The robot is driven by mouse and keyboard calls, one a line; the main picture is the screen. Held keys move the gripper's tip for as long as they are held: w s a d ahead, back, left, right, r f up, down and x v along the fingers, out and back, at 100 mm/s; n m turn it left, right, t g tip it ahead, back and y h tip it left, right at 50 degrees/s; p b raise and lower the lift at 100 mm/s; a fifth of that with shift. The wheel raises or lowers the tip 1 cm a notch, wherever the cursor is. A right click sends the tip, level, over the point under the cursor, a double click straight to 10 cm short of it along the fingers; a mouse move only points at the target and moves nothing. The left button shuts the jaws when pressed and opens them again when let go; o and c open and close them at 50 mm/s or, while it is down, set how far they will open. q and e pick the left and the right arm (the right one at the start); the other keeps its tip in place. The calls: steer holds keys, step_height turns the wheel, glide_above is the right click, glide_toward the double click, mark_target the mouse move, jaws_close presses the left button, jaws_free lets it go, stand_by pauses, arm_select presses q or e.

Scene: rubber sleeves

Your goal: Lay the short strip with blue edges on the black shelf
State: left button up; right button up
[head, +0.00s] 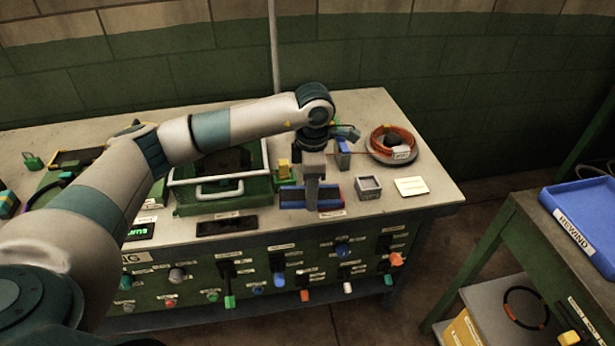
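A short dark strip with blue edges (293,198) is at the front of the bench, right of the green case. My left gripper (313,204) points down over its right part, and its fingers overlap the strip in the picture. I cannot tell whether they touch or grip it, because the fingers show edge-on and hide part of it. A flat black piece (227,224) lies left of the strip at the front edge; it may be the black shelf, but I cannot tell for sure. My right gripper is not in view.
A green case with a white handle (222,190) stands left of the strip. A small grey box (368,187), a cream card (411,186) and a coil of orange cable (393,143) are to the right. A blue tray (588,215) sits on a side cart.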

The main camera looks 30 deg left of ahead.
arm_select(q)
steer(key=s+d+f+m+b, duration=0.1)
steer(key=s+d+f+m, duration=0.2)
steer(key=m, duration=0.9)
steer(key=s+d+f+m+b, duration=0.1)
steer(key=s+d+f+m, duration=0.2)
steer(key=m, duration=0.9)
step_height(320, 180, down, 2)
steer(key=s, duration=0.2)
steer(key=shift+s+f, duration=0.15)
steer(key=shift+s, duration=0.2)
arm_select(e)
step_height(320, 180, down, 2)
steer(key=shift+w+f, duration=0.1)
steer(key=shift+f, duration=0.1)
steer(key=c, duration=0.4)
